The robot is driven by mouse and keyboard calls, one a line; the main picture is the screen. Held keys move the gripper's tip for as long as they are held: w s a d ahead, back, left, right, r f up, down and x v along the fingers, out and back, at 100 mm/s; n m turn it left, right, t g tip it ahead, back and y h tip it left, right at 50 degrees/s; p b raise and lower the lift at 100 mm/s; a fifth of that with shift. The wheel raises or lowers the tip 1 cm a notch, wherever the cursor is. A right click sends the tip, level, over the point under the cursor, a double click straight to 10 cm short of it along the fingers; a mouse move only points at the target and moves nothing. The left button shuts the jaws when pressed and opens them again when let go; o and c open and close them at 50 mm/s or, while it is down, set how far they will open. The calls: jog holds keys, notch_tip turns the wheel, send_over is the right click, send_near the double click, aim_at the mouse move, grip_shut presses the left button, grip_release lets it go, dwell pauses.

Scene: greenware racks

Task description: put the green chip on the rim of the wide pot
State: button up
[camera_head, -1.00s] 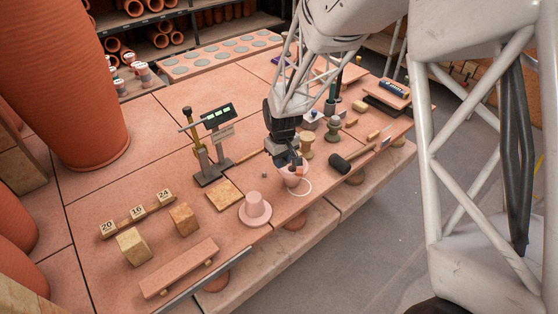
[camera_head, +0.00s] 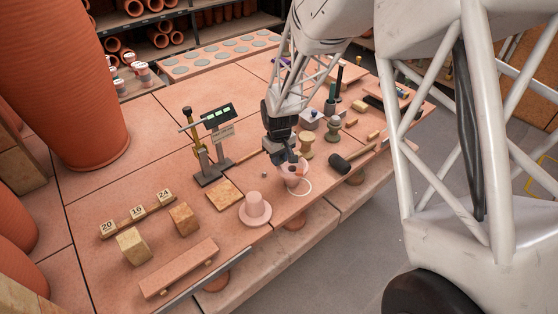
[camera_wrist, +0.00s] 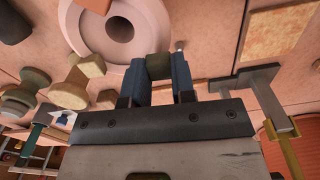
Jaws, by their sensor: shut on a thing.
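My gripper (camera_head: 290,158) is above the far side of a pale pink pot (camera_head: 291,182) near the table's front edge. In the wrist view, its dark fingertips (camera_wrist: 158,72) are shut on a dark green chip (camera_wrist: 158,66). The pot (camera_wrist: 152,45) shows there from above, with a broad pale rim and a round hollow. The chip appears just off the pot's edge in that view; I cannot tell its height above the rim. In the head view my fingers hide the chip and part of the pot.
A pink hat-shaped piece (camera_head: 256,208) stands left of the pot, and a black mallet (camera_head: 340,164) lies right of it. Spool-shaped stands (camera_head: 306,146) are behind. A scale (camera_head: 211,170) and a square tile (camera_head: 224,195) are to the left.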

jog(key=shift+f, duration=0.7)
jog(key=shift+f, duration=0.15)
jog(key=o, duration=0.9)
notch_tip(320, 180, up, 12)
dwell(0.6)
